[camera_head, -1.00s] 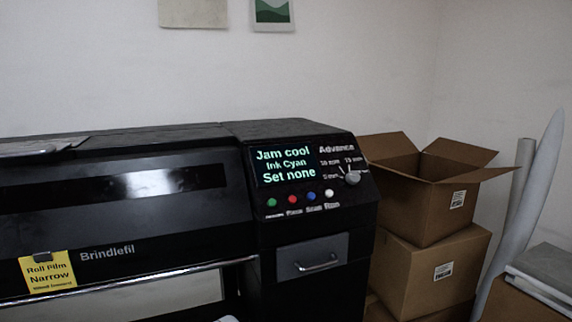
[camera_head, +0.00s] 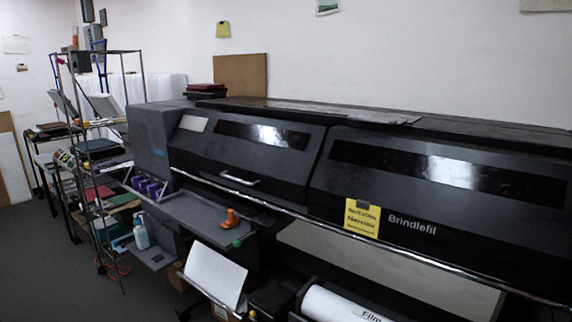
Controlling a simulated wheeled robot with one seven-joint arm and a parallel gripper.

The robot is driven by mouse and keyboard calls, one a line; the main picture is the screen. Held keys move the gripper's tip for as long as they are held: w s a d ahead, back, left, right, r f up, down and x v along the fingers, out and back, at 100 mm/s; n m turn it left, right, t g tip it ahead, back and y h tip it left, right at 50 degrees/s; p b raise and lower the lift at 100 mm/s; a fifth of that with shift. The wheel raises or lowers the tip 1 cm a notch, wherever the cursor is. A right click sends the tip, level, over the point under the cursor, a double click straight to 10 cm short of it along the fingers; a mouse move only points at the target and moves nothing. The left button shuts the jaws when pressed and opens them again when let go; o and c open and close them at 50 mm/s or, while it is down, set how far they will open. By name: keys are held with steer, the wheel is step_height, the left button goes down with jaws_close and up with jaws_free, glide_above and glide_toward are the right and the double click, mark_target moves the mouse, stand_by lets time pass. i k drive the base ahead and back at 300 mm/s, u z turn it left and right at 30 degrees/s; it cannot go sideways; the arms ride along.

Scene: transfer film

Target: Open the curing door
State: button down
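A long black printer marked "Brindlefil" (camera_head: 412,225) fills the middle and right of the view. Its left front cover (camera_head: 262,160) has a dark window and a silver handle (camera_head: 240,180) on its lower edge, and looks closed. Its right front cover (camera_head: 430,190) also has a dark window and looks closed. No panel here carries a readable curing label, so I cannot tell which is the curing door. My gripper is not in view.
A yellow note (camera_head: 362,217) hangs on the printer front. A white film roll (camera_head: 335,305) sits low in front. An orange tool (camera_head: 231,218) lies on the grey shelf (camera_head: 200,222). A cluttered wire rack (camera_head: 95,150) stands at left, with bare floor (camera_head: 40,270) in front.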

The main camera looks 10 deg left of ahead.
mark_target(277, 158)
steer(key=u, duration=1.65)
steer(key=i, duration=0.8)
steer(key=u, duration=0.65)
steer(key=i, duration=0.95)
steer(key=z, duration=0.3)
